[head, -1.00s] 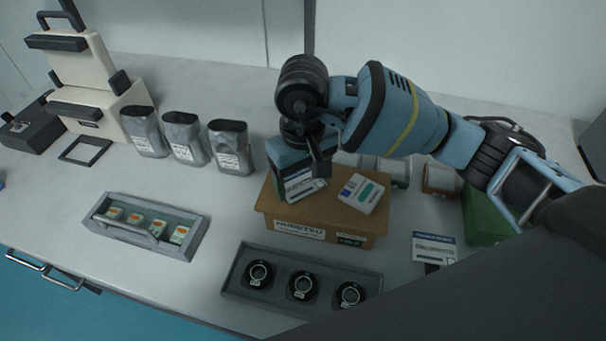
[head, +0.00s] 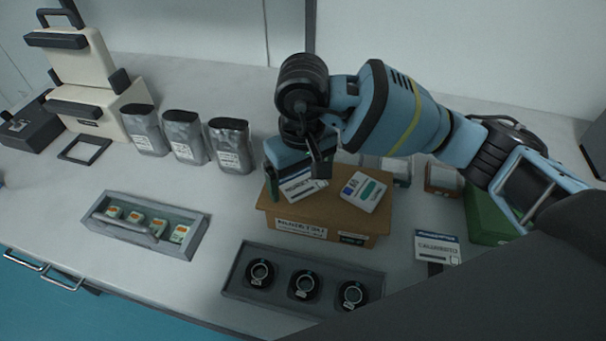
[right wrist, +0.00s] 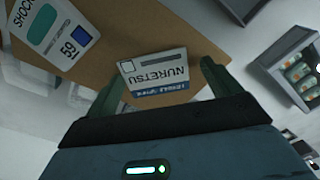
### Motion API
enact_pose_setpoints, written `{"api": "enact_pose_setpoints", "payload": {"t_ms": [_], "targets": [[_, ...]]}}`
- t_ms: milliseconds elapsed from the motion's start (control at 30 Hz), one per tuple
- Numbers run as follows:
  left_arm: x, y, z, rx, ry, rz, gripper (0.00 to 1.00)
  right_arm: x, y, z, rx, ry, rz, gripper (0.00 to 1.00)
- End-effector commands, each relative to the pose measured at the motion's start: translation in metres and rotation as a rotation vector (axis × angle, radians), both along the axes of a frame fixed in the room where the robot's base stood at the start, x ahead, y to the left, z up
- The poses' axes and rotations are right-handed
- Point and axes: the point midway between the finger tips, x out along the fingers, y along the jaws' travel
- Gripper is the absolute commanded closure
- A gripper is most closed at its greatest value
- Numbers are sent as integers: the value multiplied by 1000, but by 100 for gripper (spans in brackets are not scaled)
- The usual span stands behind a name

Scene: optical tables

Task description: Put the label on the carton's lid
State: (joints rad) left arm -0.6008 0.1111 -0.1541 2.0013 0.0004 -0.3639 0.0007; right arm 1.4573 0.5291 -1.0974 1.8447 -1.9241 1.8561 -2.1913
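The brown carton (head: 274,211) stands on the bench, its lid (right wrist: 193,22) facing up. A white NURETSU label (head: 303,185) with a blue band lies on the lid, left of a second label marked SHOCK (head: 363,192). In the right wrist view the NURETSU label (right wrist: 155,73) sits between the two green fingers of my right gripper (right wrist: 163,85). The fingers are spread with a gap to the label on the right side. In the head view my right gripper (head: 297,176) is just above the lid's back left part. My left gripper is not in view.
A grey tray with several dark round parts (head: 232,291) is in front of the carton. Silver pouches (head: 230,148) and a long-handled tray (head: 196,243) are to the left.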

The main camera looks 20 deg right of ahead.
Motion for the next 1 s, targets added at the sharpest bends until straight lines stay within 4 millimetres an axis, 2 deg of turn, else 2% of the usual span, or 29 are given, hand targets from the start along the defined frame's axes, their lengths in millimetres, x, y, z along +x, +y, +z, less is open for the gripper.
{"api": "enact_pose_setpoints", "payload": {"t_ms": [33, 233, 333, 400, 467, 800, 1000], "targets": [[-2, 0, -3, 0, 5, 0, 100, -4, -5, -18, -16, 31, -6, 3], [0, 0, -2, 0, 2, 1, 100, -3, -6, -17, -19, 31, -8, 3], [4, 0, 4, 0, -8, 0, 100, -3, -7, -9, -20, 28, -8, 3], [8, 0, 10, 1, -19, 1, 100, -3, -7, 1, -22, 26, -8, 3], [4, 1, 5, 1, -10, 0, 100, -2, -7, 9, -20, 25, -8, 3], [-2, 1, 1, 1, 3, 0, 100, -2, -4, 83, -14, 18, -3, 3], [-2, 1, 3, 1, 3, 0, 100, -2, -4, 112, -14, 17, -4, 3]]}}
